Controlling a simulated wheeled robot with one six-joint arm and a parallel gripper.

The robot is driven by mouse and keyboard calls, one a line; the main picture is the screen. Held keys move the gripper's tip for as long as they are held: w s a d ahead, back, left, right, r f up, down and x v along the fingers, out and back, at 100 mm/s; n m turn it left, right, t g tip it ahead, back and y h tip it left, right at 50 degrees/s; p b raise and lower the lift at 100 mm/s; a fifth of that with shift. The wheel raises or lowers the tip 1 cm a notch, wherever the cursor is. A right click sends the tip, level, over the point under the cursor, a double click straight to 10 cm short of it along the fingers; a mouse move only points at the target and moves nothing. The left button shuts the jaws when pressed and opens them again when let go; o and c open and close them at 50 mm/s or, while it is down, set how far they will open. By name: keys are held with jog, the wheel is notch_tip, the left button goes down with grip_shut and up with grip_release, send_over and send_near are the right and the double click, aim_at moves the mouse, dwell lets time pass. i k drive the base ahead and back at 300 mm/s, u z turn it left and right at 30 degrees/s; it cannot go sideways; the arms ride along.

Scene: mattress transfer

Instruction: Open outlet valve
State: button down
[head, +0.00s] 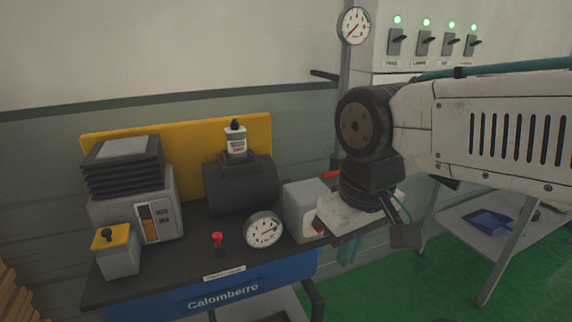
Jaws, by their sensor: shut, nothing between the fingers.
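A compressor bench (160,262) marked "Calomberro" stands at the left, with a black top and a blue front. A small red-handled valve (217,241) stands upright on its top, left of a round white gauge (264,230). Another red handle (331,175) shows partly behind my arm, above a grey box (304,208). I cannot tell from labels which is the outlet valve. My gripper (405,236) is right of the grey box, shut and empty, in front of the bench's right end. My arm hides part of the area behind it.
A black tank (241,184) with a white bottle (236,140) on it and a grey ribbed machine (130,190) stand on the bench. A wall gauge (354,25) and several switches under green lights are above. A grey table (480,222) is at the right.

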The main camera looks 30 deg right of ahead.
aim_at(334, 173)
jog(key=i, duration=0.85)
jog(key=z, duration=0.6)
